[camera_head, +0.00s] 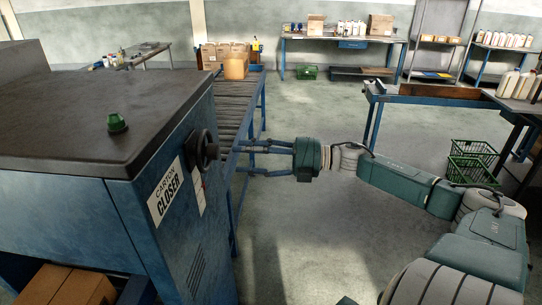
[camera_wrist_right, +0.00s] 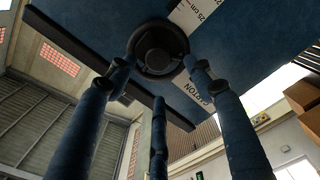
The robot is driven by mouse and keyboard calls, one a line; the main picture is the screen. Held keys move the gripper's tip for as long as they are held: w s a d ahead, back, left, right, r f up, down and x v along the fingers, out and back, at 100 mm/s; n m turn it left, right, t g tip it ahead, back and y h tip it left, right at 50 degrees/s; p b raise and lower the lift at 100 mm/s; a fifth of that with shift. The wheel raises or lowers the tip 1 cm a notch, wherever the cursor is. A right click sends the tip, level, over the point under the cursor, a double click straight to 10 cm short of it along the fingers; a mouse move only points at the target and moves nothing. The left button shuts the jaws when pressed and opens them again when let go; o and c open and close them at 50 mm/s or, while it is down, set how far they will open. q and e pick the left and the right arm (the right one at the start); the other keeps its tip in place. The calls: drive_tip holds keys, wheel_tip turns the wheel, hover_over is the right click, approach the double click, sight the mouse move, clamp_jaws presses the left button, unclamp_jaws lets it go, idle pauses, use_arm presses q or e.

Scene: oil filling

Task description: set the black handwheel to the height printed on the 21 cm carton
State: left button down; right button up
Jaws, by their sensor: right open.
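The black handwheel (camera_head: 204,150) is on the side of the blue carton closer (camera_head: 110,205). In the right wrist view the handwheel (camera_wrist_right: 158,47) faces me, beside a white scale (camera_wrist_right: 197,14) reading 25 cm. No height pointer is clear. My right gripper (camera_head: 238,158) is open and empty, its fingers pointing at the handwheel with a gap in the head view. In the right wrist view its fingers (camera_wrist_right: 158,78) spread around the wheel's outline. Cartons stand on the conveyor (camera_head: 236,66) and at the lower left (camera_head: 75,286); no printed height is readable. My left gripper is out of view.
A green button (camera_head: 117,122) sits on the closer's dark top. The roller conveyor (camera_head: 232,105) runs behind my right gripper. A blue-legged table (camera_head: 440,97) and green crates (camera_head: 472,160) are at the right. The floor in the middle is clear.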

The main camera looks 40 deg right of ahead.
drive_tip(key=v, duration=0.6)
drive_tip(key=shift+s, duration=0.25)
drive_tip(key=shift+d, duration=0.15)
